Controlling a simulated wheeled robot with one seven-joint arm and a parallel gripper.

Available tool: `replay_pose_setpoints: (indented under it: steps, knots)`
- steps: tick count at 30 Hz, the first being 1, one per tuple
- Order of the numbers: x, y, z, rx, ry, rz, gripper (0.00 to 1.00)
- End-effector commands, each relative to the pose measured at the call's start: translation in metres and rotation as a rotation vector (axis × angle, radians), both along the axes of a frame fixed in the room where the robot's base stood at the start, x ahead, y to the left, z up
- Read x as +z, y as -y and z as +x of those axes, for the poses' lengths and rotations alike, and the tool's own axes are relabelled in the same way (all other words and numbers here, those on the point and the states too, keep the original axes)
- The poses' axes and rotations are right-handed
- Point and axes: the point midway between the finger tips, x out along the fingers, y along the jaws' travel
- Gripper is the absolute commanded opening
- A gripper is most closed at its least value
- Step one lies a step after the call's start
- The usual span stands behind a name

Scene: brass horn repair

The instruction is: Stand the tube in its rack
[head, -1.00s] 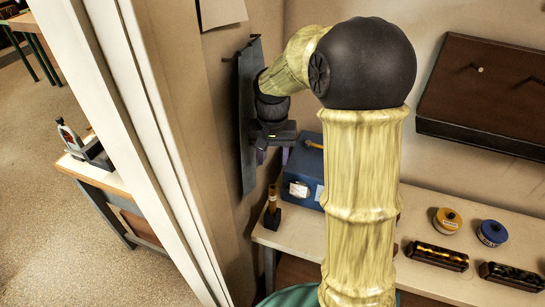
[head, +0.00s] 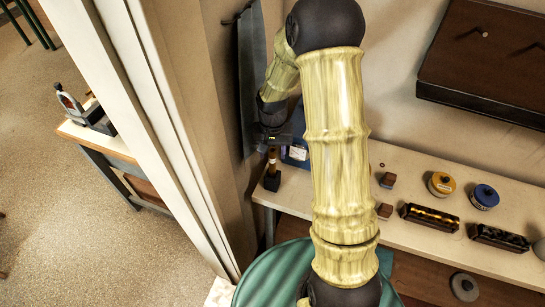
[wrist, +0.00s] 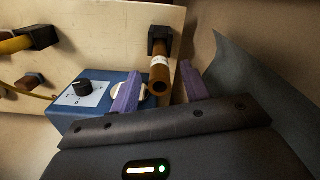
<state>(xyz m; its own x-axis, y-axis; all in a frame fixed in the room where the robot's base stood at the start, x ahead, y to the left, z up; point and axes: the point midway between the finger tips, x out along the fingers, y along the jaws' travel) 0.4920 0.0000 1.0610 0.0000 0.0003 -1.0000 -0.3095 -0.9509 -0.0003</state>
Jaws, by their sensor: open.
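A brown tube (head: 272,162) with a white label stands upright in a small black block (head: 272,182) at the left end of the bench. In the wrist view the tube (wrist: 159,76) shows its open end towards me, with the black block (wrist: 158,38) at its far end. My gripper (wrist: 160,70) is open, its two purple fingers on either side of the tube's upper part, with a gap visible at the right. In the head view my gripper (head: 272,147) is just above the tube, partly hidden by my arm. I cannot tell any other rack for certain.
A blue box (wrist: 85,98) with a black dial stands close beside my left finger. A dark sheet (wrist: 250,80) hangs on the wall close to the right. Yellow (head: 442,185) and blue (head: 485,196) tins and small dark blocks stand farther right along the bench (head: 410,243).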

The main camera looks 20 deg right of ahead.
Motion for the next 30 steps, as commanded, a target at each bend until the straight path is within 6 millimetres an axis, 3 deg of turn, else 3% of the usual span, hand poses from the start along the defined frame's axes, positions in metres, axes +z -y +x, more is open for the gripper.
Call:
replay_pose_setpoints:
  steps: [9,19,26,30]
  knots:
    - [-0.038,0.000,-0.001,0.001,-0.002,0.001,0.46]
    - [-0.041,0.000,0.000,0.001,0.000,0.000,0.46]
    - [-0.041,0.000,0.000,0.001,0.000,0.000,0.03]
    - [-0.040,0.000,0.000,0.001,0.000,0.000,0.00]
